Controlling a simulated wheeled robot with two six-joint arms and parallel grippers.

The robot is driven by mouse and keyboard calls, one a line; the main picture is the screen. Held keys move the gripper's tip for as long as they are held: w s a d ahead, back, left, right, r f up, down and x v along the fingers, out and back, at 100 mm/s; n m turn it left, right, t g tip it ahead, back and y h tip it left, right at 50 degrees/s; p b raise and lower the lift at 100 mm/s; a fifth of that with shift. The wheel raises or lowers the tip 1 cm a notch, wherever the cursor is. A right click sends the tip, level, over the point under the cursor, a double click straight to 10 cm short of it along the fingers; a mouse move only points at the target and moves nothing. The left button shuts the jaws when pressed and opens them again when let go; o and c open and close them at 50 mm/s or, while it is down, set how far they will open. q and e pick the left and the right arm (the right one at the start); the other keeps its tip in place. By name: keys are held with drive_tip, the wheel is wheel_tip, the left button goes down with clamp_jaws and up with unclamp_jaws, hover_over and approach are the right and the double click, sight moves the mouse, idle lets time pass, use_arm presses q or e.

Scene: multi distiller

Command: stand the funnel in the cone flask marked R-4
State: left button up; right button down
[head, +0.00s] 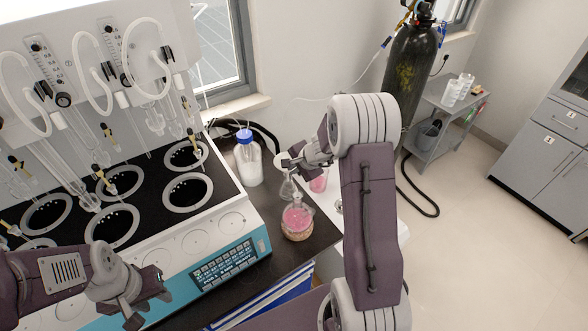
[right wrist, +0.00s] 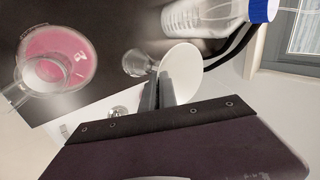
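A white funnel (head: 283,160) shows as a pale disc at my right gripper (head: 289,164). In the right wrist view the fingers are close together on the edge of the funnel (right wrist: 182,72). A clear cone-shaped glass flask (head: 288,189) stands below it; it also shows in the right wrist view (right wrist: 137,62), close beside the funnel's rim. A second vessel with pink content (head: 318,183) is partly hidden by my right arm. No flask marking is readable. My left gripper (head: 147,303) is open and empty at the lower left.
A round flask with pink liquid (head: 297,221) sits on a cork ring at the dark bench's front. A blue-capped bottle (head: 247,158) stands behind, left of the funnel. The multi distiller (head: 228,225) fills the left. A gas cylinder (head: 411,70) stands behind my right arm.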

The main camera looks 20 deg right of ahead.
drive_tip(key=shift+f+b, duration=0.4)
drive_tip(key=shift+b, duration=0.05)
drive_tip(key=c, duration=1.6)
unclamp_jaws()
drive_tip(key=p+v, duration=0.2)
drive_tip(key=v, duration=0.7)
